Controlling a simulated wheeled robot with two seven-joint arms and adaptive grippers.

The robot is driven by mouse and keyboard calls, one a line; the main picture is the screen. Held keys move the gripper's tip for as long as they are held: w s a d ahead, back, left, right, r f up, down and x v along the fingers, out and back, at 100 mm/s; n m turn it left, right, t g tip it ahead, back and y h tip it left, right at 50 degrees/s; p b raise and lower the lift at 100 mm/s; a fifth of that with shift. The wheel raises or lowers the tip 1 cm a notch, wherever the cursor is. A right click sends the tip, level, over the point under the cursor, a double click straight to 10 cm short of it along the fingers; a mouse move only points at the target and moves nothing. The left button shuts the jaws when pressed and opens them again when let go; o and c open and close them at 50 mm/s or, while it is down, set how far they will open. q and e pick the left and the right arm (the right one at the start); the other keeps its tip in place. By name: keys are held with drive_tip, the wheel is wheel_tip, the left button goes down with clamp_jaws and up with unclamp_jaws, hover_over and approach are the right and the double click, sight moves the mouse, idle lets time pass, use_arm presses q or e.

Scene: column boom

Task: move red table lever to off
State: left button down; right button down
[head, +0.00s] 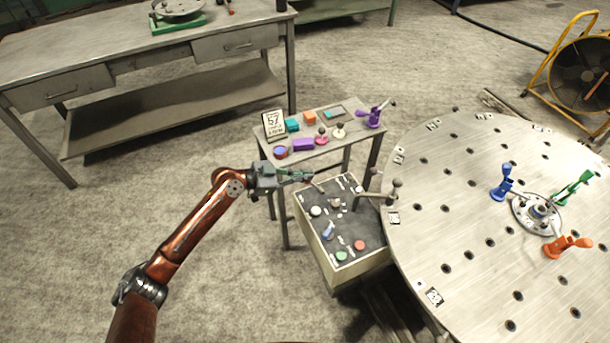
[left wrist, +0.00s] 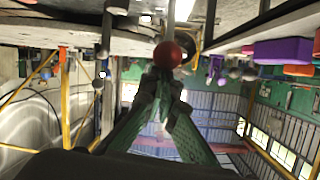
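A red ball knob (left wrist: 167,55) on a pale stem shows in the left wrist view, just beyond my left fingertips. I take it to be the red lever's end. In the head view, a small reddish tip (head: 309,181) shows beside the left gripper (head: 297,176), above the back edge of the control box (head: 312,232). My left gripper's green fingers also show in the left wrist view (left wrist: 163,88), converging to tips close together. They look shut, with the knob ahead of them, not between them. Contact with the knob cannot be told. My right gripper is out of view.
A grey ball-ended lever (head: 395,190) stands at right. A small table (head: 335,147) stands behind, a round perforated table (head: 450,215) at right. Floor at left is clear.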

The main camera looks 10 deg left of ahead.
use_arm(q)
drive_tip(key=shift+f, duration=0.2)
